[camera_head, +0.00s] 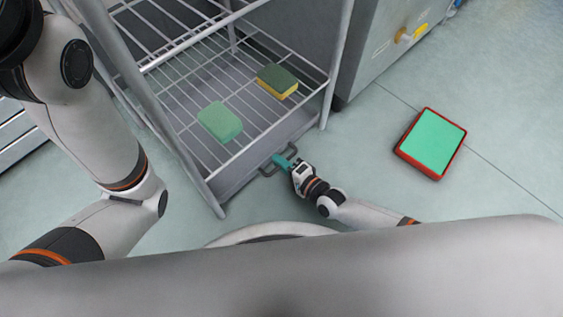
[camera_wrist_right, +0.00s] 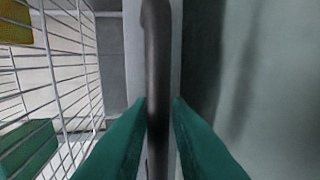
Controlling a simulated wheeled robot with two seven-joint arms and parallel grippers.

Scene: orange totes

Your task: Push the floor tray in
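The grey floor tray (camera_head: 238,174) sits low under the wire rack, its front wall along the rack's front side. A dark bar handle (camera_head: 267,173) stands out from that front. My right gripper (camera_head: 282,160) is at the handle with its teal fingers. In the right wrist view the handle (camera_wrist_right: 158,55) runs between the two fingertips (camera_wrist_right: 160,103), which press close on both sides of it. My left arm comes in at the left, but its gripper is out of view.
The wire rack (camera_head: 190,42) carries a green sponge (camera_head: 220,121) and a green-and-yellow sponge (camera_head: 277,82) on a shelf. A grey cabinet (camera_head: 385,35) stands behind. A red-rimmed green tray (camera_head: 431,143) lies on the floor at right, with clear floor around it.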

